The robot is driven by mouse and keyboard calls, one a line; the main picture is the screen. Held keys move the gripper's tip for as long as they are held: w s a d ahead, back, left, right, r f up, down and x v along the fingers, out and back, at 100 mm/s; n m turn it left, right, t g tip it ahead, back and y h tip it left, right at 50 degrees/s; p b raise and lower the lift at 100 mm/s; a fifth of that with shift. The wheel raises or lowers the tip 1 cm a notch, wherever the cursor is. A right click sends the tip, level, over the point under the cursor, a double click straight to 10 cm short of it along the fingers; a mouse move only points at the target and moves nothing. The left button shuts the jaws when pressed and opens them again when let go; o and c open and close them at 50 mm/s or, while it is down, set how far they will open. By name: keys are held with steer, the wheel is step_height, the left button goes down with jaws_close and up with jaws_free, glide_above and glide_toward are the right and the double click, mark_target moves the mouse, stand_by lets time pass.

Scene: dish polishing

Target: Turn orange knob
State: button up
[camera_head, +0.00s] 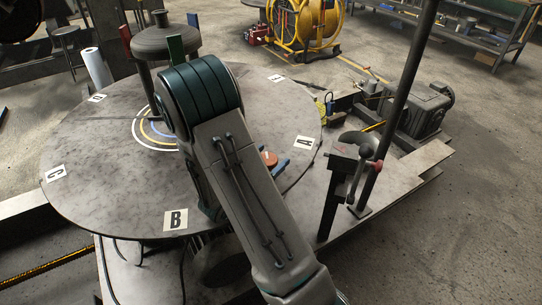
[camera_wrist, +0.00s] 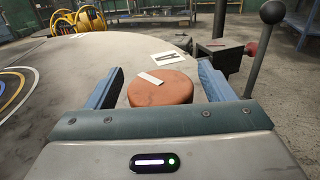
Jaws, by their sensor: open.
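The orange knob (camera_wrist: 162,88) is a round, flat-topped disc with a pale bar marked on its top. It sits on the grey round table (camera_wrist: 80,60). In the wrist view my gripper (camera_wrist: 163,78) is open, with one blue finger on each side of the knob and a visible gap on both sides. In the head view the knob (camera_head: 268,158) shows only in part beside my arm, near the table's right edge. A blue fingertip of my gripper (camera_head: 277,167) shows next to it. The rest of my gripper is hidden behind my arm there.
A dish-like part on posts (camera_head: 165,42) stands at the table's back. A dark upright pole (camera_head: 398,100) and a lever with a round ball (camera_wrist: 271,12) stand to the right.

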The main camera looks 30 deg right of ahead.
steer(key=shift+w+d, duration=0.2)
steer(key=shift+d, duration=0.3)
steer(key=c, duration=1)
steer(key=shift+m+g, duration=0.4)
steer(key=shift+g, duration=0.2)
